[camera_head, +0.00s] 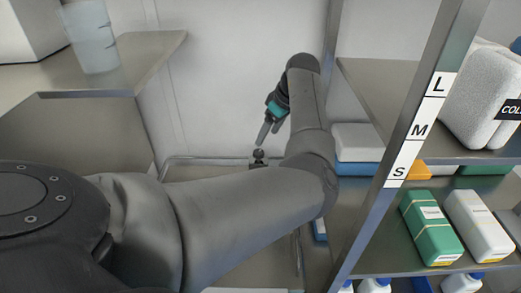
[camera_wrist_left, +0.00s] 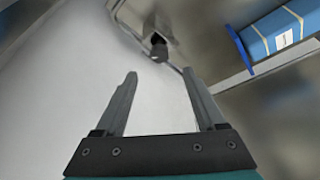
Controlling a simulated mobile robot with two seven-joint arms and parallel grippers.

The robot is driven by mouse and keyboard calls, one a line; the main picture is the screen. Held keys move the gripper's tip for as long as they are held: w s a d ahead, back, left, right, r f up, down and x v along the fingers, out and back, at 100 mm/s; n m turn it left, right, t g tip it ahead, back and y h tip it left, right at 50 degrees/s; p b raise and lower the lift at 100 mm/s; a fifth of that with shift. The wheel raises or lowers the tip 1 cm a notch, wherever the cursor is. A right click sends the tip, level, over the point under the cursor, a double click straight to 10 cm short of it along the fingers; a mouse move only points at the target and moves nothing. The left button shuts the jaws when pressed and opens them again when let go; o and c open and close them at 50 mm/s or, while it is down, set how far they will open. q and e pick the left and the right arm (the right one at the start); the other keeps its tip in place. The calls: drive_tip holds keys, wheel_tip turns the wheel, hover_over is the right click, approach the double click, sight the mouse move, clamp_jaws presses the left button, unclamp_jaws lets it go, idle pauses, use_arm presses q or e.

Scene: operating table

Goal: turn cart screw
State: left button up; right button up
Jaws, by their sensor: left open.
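The cart screw (camera_head: 259,156) is a small dark knob at the far end of the metal cart, in the middle of the head view. In the left wrist view the dark knob (camera_wrist_left: 159,50) shows beyond the fingertips, near the top centre. My left gripper (camera_head: 264,136) points down just above the screw in the head view. Its two fingers (camera_wrist_left: 160,73) are apart with nothing between them, and the knob looks a short way ahead of them. I cannot tell the exact gap. My right gripper is not in view.
A metal shelf rack (camera_head: 408,120) with L, M and S labels stands close to the right of my left arm, holding a green box (camera_head: 429,228) and other packages. A metal shelf (camera_head: 150,60) with a clear cup (camera_head: 93,38) is at left. A blue box (camera_wrist_left: 280,32) shows at upper right in the wrist view.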

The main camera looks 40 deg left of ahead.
sight(259, 152)
use_arm(q)
drive_tip(key=b+x, duration=0.1)
drive_tip(key=x, duration=0.7)
drive_tip(key=shift+a+f, duration=0.1)
drive_tip(key=shift+f, duration=0.05)
clamp_jaws()
idle(0.3)
